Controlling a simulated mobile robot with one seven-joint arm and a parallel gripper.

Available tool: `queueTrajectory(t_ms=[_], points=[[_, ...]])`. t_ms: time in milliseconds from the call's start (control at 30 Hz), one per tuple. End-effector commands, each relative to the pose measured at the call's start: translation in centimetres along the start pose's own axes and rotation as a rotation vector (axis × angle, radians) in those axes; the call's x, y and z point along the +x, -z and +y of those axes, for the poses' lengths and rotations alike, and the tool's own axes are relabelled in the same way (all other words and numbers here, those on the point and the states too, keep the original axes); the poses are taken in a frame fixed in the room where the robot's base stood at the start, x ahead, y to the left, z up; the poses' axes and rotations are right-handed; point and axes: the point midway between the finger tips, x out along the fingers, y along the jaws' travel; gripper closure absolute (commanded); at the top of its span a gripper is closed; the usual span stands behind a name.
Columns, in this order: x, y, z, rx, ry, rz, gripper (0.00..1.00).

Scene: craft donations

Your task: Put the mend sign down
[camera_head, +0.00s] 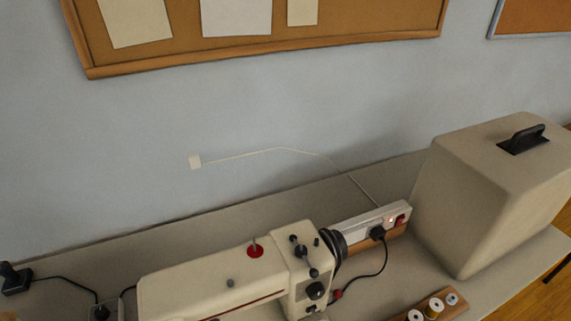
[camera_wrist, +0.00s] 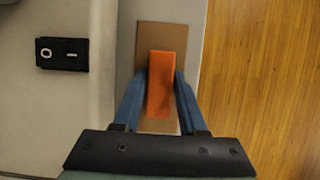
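In the wrist view my gripper (camera_wrist: 162,80) has its two blue fingers against the sides of an orange block-like piece (camera_wrist: 160,85). I take this piece to be the mend sign or part of it; no lettering shows. A flat brown panel (camera_wrist: 160,35) shows behind and around the orange piece. I cannot tell whether the two are joined, or whether the panel touches the table. Neither my gripper nor the orange piece shows in the head view.
The head view shows a cream sewing machine (camera_head: 205,284), a power strip (camera_head: 372,226), a large beige case (camera_head: 490,190) and a thread-spool rack (camera_head: 433,308) on the table (camera_head: 400,275).

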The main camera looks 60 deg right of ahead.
Motion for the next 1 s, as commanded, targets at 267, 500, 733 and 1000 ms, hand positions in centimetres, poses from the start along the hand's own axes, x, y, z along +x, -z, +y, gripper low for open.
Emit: queueTrajectory(t_ms=[267,500,733,1000], points=[[-0.1,0.0,0.0,0.000,-0.001,0.000,0.36],[-0.9,-0.1,0.1,0.000,-0.003,0.000,0.36],[-5.3,-0.1,0.2,0.000,-0.006,0.001,0.36],[-10.5,-0.1,0.2,0.000,-0.005,0.002,0.36]])
